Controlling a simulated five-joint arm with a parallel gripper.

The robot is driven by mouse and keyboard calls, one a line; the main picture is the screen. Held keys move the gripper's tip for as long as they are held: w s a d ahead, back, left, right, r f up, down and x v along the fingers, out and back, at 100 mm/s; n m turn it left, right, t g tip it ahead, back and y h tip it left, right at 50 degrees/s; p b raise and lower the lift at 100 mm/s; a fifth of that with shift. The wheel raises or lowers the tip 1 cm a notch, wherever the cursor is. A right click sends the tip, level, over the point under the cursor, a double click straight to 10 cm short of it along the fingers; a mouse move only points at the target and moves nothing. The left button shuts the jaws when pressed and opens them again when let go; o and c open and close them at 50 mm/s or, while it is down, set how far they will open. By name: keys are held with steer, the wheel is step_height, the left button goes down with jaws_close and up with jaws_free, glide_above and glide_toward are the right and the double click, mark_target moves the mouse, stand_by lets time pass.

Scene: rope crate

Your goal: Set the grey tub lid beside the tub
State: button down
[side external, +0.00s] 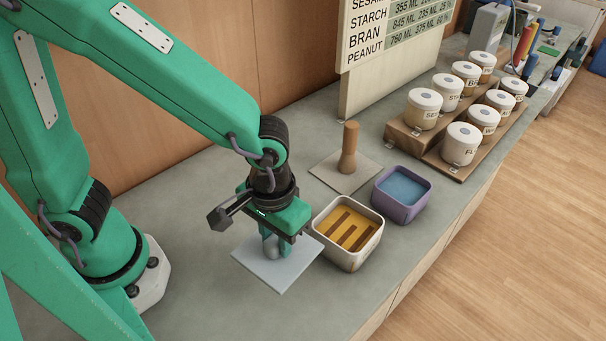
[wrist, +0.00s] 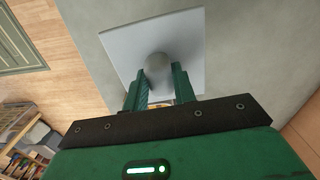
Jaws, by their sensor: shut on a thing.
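The grey tub lid (side external: 284,277) is a flat, pale square plate with a round grey knob. My gripper (side external: 272,247) points down and is shut on the knob. The wrist view shows the lid (wrist: 183,32) below the fingers (wrist: 158,76), with the knob between them. The lid lies roughly level, left of the pale-rimmed tub (side external: 371,245). I cannot tell whether it touches the counter or hangs just above it. The tub is open, with yellow contents crossed by brown bars. In the wrist view the tub is almost wholly hidden behind my gripper.
A purple tub (side external: 414,211) with blue contents stands beyond the pale-rimmed tub. A square plate (side external: 327,170) with a wooden knob lies behind them. Several lidded jars (side external: 425,108) stand on brown steps at the back right. The grey counter (side external: 335,311) is clear in front.

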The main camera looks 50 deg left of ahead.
steer(key=shift+s+a+f, duration=0.25)
steer(key=shift+a+f, duration=0.1)
steer(key=shift+a, duration=0.05)
steer(key=shift+f, duration=3)
steer(key=shift+f, duration=0.45)
steer(key=c, duration=1.1)
jaws_free()
steer(key=shift+o, duration=0.2)
steer(key=shift+r, duration=0.1)
steer(key=shift+r, duration=3.8)
